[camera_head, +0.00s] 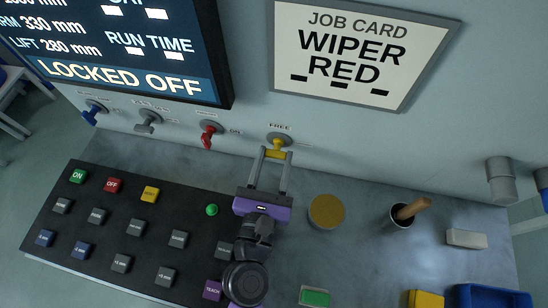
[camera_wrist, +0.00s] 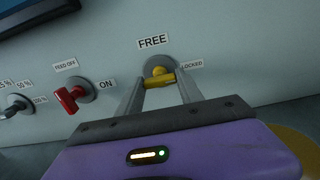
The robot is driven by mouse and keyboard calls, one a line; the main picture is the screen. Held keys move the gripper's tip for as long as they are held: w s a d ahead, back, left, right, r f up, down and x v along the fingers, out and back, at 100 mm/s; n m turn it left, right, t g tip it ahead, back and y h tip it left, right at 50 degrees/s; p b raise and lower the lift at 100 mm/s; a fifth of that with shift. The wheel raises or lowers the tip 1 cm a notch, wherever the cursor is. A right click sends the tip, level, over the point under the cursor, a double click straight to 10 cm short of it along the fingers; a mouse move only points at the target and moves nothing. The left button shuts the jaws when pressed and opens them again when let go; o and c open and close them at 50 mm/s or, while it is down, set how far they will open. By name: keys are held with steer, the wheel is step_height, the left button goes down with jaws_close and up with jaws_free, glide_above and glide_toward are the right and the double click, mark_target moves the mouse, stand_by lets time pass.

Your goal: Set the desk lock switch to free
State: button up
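The desk lock switch (camera_head: 276,153) is yellow and sits on the wall panel beneath the FREE label.
A red switch (camera_head: 208,134) is left of the yellow one, with grey and blue switches farther left. A screen (camera_head: 120,50) reads LOCKED OFF. A button console (camera_head: 120,215) lies below. A round tan-topped object (camera_head: 326,211) stands right of my gripper.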

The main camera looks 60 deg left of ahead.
steer(key=c, duration=0.3)
steer(key=shift+c, duration=0.2)
steer(key=shift+n, duration=0.3)
steer(key=n+p, duration=0.2)
steer(key=shift+r+n, duration=0.1)
steer(key=shift+n, duration=0.3)
steer(key=n+p, duration=0.2)
steer(key=n, duration=0.3)
steer(key=n+p, duration=0.1)
steer(key=n, duration=0.4)
steer(key=shift+n, duration=0.4)
steer(key=shift+n+p, duration=0.6)
steer(key=shift+n, duration=1.3)
